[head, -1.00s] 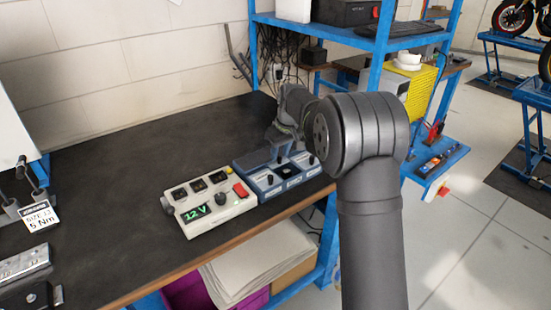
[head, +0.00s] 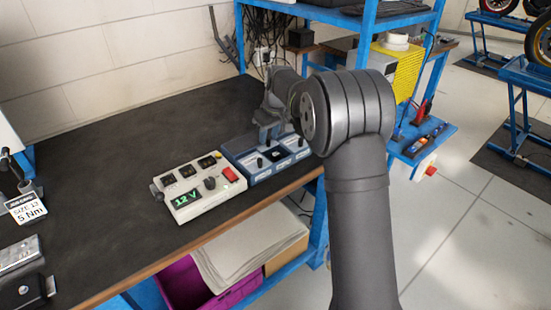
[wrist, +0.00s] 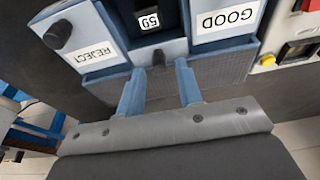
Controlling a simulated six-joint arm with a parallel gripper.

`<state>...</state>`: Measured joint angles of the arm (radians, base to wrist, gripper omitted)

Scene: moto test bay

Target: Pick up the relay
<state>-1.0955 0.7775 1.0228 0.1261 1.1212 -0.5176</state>
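A blue tray (head: 238,166) sits at the right end of the bench; its REJECT and GOOD labels also show in the wrist view (wrist: 215,72). A small black block marked 50 (wrist: 150,22), which looks like the relay, sits in the middle compartment between the labels. In the head view a dark spot in the middle of the tray may be the same block (head: 277,155). My gripper (head: 266,138) is above the rear of the tray. In the wrist view its two fingers are apart and empty (wrist: 160,74), short of the block, with a black knob beyond the tips.
A cream tester reading 12 V (head: 205,187) stands left of the tray, with a red button. Black knobs stand up from the tray (wrist: 57,34). A blue shelf frame (head: 368,40) rises behind my arm. The dark bench top (head: 110,150) is clear at centre left.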

